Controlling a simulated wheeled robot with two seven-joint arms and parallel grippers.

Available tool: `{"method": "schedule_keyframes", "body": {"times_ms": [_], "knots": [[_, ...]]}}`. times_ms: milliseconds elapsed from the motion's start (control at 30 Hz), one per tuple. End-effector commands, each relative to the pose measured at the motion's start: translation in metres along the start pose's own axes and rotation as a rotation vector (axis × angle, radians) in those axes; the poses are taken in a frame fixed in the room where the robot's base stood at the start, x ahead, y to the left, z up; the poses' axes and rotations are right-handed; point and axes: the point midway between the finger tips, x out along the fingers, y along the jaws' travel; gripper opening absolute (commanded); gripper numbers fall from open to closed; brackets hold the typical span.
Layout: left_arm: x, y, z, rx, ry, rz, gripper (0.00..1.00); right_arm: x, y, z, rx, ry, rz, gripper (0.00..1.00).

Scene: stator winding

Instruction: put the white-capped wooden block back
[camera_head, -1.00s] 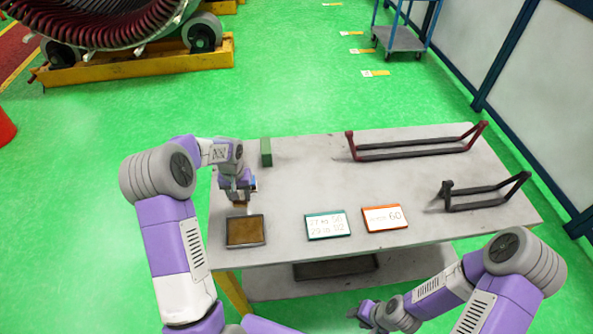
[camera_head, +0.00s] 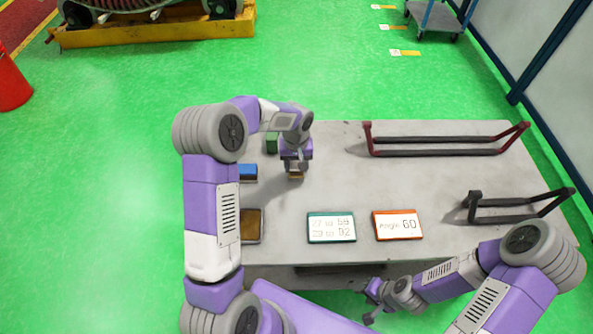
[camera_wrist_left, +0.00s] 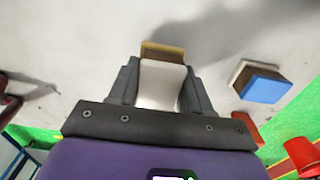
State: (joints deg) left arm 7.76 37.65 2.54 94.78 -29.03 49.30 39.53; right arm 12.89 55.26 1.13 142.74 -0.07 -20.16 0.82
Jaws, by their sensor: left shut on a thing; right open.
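My left gripper (camera_head: 294,172) is shut on the white-capped wooden block (camera_head: 296,177) over the left part of the table. In the left wrist view the block's white cap (camera_wrist_left: 162,82) lies between the two fingers, with its wooden end (camera_wrist_left: 163,51) beyond them. The gripper hides much of the block in the head view, and I cannot tell whether it touches the table. My right gripper (camera_head: 371,303) is open and empty, low beside the table's front edge.
A blue-topped block (camera_head: 247,172) and a green block (camera_head: 271,143) stand left of and behind my left gripper. A brown tray (camera_head: 251,226) and two sign plates (camera_head: 331,228) (camera_head: 398,225) lie in front. Dark racks (camera_head: 440,146) (camera_head: 515,204) occupy the right. The table's centre is clear.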

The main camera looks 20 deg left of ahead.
Motion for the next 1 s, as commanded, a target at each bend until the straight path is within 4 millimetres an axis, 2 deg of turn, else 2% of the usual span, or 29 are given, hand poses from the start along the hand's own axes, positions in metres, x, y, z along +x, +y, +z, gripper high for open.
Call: {"method": "schedule_keyframes", "body": {"times_ms": [200,600,633,767,800,1000], "knots": [[0.031,0.000,0.001,0.001,-0.002,0.000,0.24,0.006,0.002,-0.001,0.000,0.001,0.000,0.43],[0.037,0.000,0.000,0.001,0.000,0.000,0.24,0.009,0.003,-0.001,0.000,0.001,0.000,0.43],[0.037,0.000,0.000,0.001,0.000,0.000,0.52,0.009,0.003,-0.001,0.000,0.001,0.000,0.43],[0.036,0.000,0.000,0.001,-0.001,0.000,0.72,0.008,0.003,-0.001,0.000,0.001,0.000,0.43],[0.036,0.000,0.000,0.001,-0.001,0.000,0.74,0.008,0.003,-0.001,0.000,0.001,0.000,0.43],[0.036,0.000,0.000,0.001,-0.001,0.000,0.74,0.008,0.003,-0.001,0.000,0.001,0.000,0.43]]}}
